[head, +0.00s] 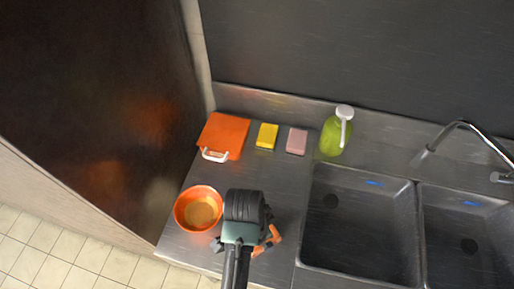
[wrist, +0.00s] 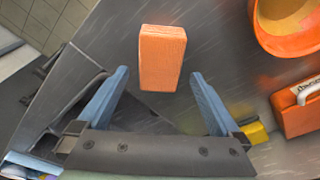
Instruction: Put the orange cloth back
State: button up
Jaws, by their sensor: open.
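The orange cloth (wrist: 162,58) looks like a folded, block-shaped piece with a fine weave, and lies on the steel counter. In the wrist view it is just ahead of and partly between my fingertips, with a gap on each side. In the head view only orange parts of it (head: 275,232) show to the right of my gripper (head: 245,240), which hides the rest. My gripper (wrist: 160,75) is open and empty above the counter.
An orange bowl (head: 184,212) stands left of my gripper. Behind are an orange box-like thing (head: 226,132) with a white handle, a yellow sponge (head: 267,136), a pink sponge (head: 297,141) and a green pump bottle (head: 332,137). Two sink basins (head: 360,225) lie right.

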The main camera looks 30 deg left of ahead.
notch_tip(320, 180, up, 8)
jog(key=s, duration=0.1)
jog(key=shift+a+r, duration=0.25)
jog(key=shift+a, duration=0.1)
jog(key=w+d+r+n+t+y, duration=0.1)
jog(key=w+r+t, duration=0.65)
jog(key=r, duration=0.65)
jog(key=w+d+r+n+t+y, duration=0.2)
jog(key=w+r+t, duration=0.3)
jog(key=w+r, duration=0.75)
jog(key=s+d+r+n+t, duration=0.1)
jog(key=d+r+t, duration=0.15)
jog(key=r, duration=0.65)
jog(key=s+d+r+t, duration=0.1)
jog(key=r+t, duration=0.2)
jog(key=r, duration=0.5)
jog(key=s+d+r+t, duration=0.2)
jog(key=s+r, duration=0.1)
jog(key=r, duration=0.3)
jog(key=s+d+r+n+t+h, duration=0.1)
jog(key=s+r+t, duration=0.2)
jog(key=r, duration=0.3)
jog(key=s+d+r+t+h, duration=0.1)
jog(key=s+d+r+t, duration=0.1)
jog(key=s+r, duration=0.3)
jog(key=shift+d+r+n+t, duration=0.35)
jog(key=shift+r+n+t, duration=0.05)
jog(key=shift+r+t, duration=0.1)
jog(key=shift+f, duration=0.1)
